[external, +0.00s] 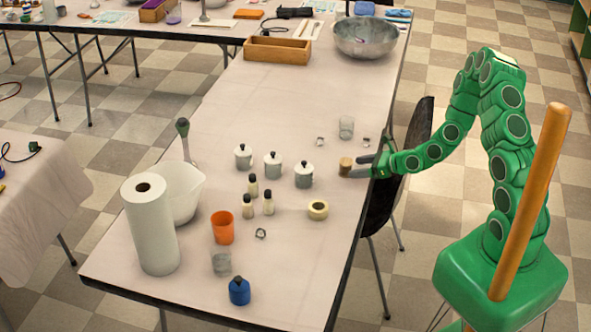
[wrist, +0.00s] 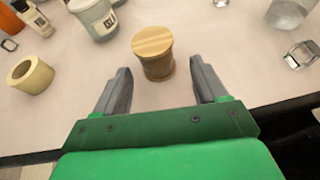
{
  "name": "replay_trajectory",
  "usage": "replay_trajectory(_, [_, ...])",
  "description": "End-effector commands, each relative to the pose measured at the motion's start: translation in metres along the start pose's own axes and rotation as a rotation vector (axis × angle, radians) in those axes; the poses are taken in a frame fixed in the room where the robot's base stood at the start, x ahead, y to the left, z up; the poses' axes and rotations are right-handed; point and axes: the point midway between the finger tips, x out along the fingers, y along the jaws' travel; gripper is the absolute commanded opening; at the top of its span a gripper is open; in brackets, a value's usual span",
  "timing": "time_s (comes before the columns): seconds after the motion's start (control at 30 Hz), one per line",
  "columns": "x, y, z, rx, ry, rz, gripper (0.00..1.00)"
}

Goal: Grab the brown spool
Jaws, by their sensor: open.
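The brown spool (external: 346,166) stands upright on the table near its right edge in the external view. In the wrist view the spool (wrist: 154,54) shows its round wooden top and lies just ahead of the fingertips, between their lines. My gripper (external: 368,165) reaches in from the right, low over the table edge, beside the spool. In the wrist view my gripper (wrist: 162,78) has its two grey fingers apart with nothing between them. I cannot tell whether a fingertip touches the spool.
A clear glass (external: 346,127) and small glass pieces stand behind the spool. A lidded jar (external: 304,175) stands to its left, and a tape roll (external: 318,210) nearer the front. A black chair (external: 384,205) is by the table edge, under my arm. The table's middle back is clear.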

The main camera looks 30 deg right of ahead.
Motion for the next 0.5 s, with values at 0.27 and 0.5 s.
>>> replay_trajectory(0.27, [0.018, 0.003, 0.005, -0.003, -0.001, 0.002, 0.72])
replay_trajectory(0.5, [0.042, 0.005, 0.008, -0.002, -0.001, 0.002, 0.72])
